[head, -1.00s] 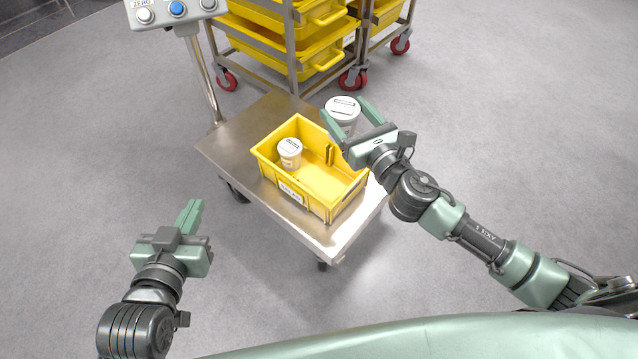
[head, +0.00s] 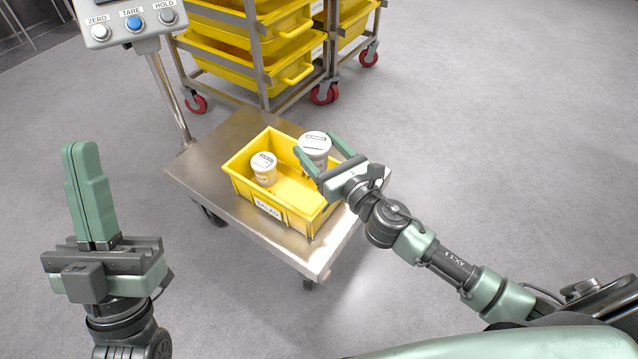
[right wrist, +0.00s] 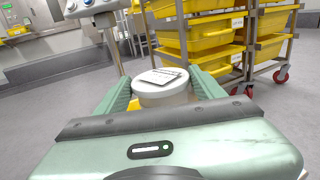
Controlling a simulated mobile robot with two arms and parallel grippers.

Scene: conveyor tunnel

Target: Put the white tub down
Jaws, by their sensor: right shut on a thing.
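A white tub (head: 315,146) with a labelled lid is between the fingers of my right gripper (head: 328,162), which is shut on it. The tub is over the right part of a yellow bin (head: 232,168); its lower part is hidden by the bin and gripper, so I cannot tell if it touches the bin floor. In the right wrist view the tub (right wrist: 162,92) is upright between both fingers. A second, smaller-looking white tub (head: 264,170) stands in the left part of the bin. My left gripper (head: 82,150) is shut and empty, at the left, away from the bin.
The bin stands on a steel scale platform (head: 195,172) with a post and a button panel (head: 130,22) at the back left. Racks with yellow bins (head: 290,68) on red wheels stand behind. The floor to the right is clear.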

